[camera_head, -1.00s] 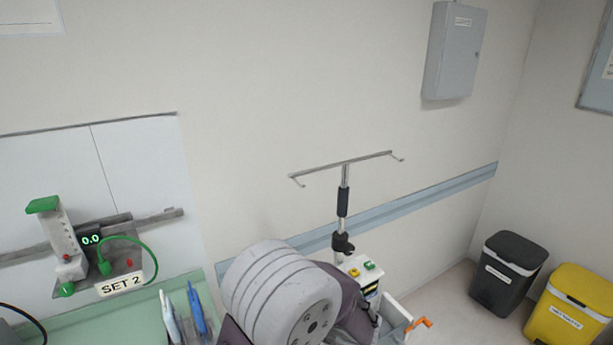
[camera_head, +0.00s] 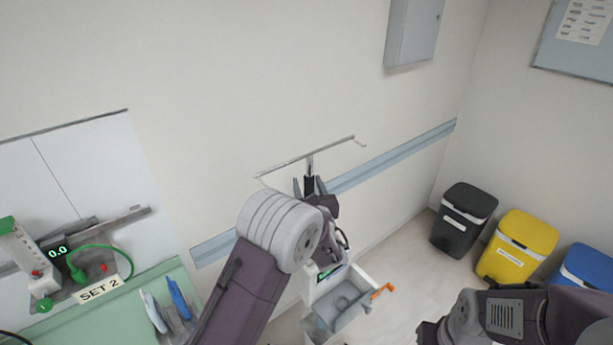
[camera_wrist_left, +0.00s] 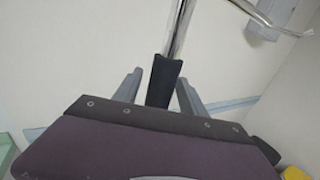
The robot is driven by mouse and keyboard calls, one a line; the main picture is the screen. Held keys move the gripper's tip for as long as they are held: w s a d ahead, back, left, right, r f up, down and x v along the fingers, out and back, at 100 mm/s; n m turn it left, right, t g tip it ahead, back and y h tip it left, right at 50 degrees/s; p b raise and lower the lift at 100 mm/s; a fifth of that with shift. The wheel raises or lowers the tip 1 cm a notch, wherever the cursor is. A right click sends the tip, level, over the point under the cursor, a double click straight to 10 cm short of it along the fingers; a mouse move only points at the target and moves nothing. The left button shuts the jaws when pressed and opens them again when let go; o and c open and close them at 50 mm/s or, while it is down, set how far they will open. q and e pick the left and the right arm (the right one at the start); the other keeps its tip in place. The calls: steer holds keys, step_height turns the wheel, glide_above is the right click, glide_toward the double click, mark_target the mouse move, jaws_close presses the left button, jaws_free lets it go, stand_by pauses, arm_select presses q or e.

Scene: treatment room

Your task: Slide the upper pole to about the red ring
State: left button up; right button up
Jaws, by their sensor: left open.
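The chrome upper pole (camera_head: 310,164) stands upright with a hooked crossbar (camera_head: 306,157) on top. It also shows in the wrist view (camera_wrist_left: 178,30). A black sleeve (camera_wrist_left: 163,82) is around the pole just below the bare chrome. My left gripper (camera_head: 310,187) is open, with one finger on each side of the sleeve. In the left wrist view its fingers (camera_wrist_left: 159,92) have visible gaps to the sleeve. The lower pole and its clamp are hidden behind my left arm. No red ring is visible. Part of my right arm shows at lower right; its gripper is out of view.
A stand base with a grey drawer (camera_head: 345,304) and orange handle (camera_head: 382,290) is below. Black (camera_head: 464,219), yellow (camera_head: 517,247) and blue (camera_head: 587,275) bins stand at right. A green-topped counter (camera_head: 90,327) with a device is at left. The wall is behind the pole.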

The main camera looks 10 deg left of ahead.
arm_select(q)
steer(key=shift+w+a, duration=0.2)
steer(key=shift+w, duration=0.2)
steer(key=shift+s, duration=0.1)
jaws_close()
steer(key=shift+r, duration=0.1)
stand_by(1.0)
